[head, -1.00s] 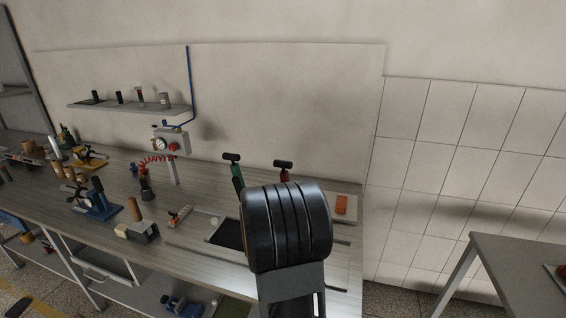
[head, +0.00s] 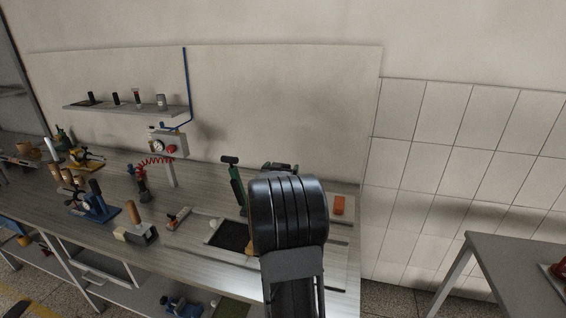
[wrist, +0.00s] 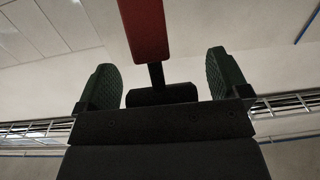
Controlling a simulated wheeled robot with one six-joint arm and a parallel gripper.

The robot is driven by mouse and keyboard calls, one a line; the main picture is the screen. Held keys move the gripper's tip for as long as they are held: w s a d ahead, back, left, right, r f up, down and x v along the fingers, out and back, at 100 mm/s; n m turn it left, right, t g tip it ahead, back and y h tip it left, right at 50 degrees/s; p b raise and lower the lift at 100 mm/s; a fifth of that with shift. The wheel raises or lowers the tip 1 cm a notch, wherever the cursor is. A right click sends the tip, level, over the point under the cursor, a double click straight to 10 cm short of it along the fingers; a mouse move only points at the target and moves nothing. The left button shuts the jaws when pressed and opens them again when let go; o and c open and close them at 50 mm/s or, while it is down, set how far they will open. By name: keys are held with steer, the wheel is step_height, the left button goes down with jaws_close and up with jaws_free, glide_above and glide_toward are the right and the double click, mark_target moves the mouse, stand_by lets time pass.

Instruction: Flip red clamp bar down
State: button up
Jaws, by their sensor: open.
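The red clamp bar (wrist: 145,28) hangs into the wrist view from the top and ends in a thin stem with a black cross handle (wrist: 162,95). The handle lies between the two dark green ribbed pads of my gripper (wrist: 164,78), close to the palm. Gaps show on both sides, so the gripper is open around the handle and not shut on it. In the head view my arm hides the red bar; only dark parts of my gripper (head: 279,167) show above the arm.
A green lever (head: 236,182) with a black handle stands upright just left of my arm. A dark screen plate (head: 230,236) lies on the bench (head: 200,262). An orange block (head: 339,205) is at right. A gauge box (head: 167,145) and wall shelf (head: 125,109) are further left.

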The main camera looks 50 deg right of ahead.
steer(key=shift+d+r+m+h, duration=0.2)
steer(key=shift+r+m+h, duration=0.15)
steer(key=shift+r, duration=0.85)
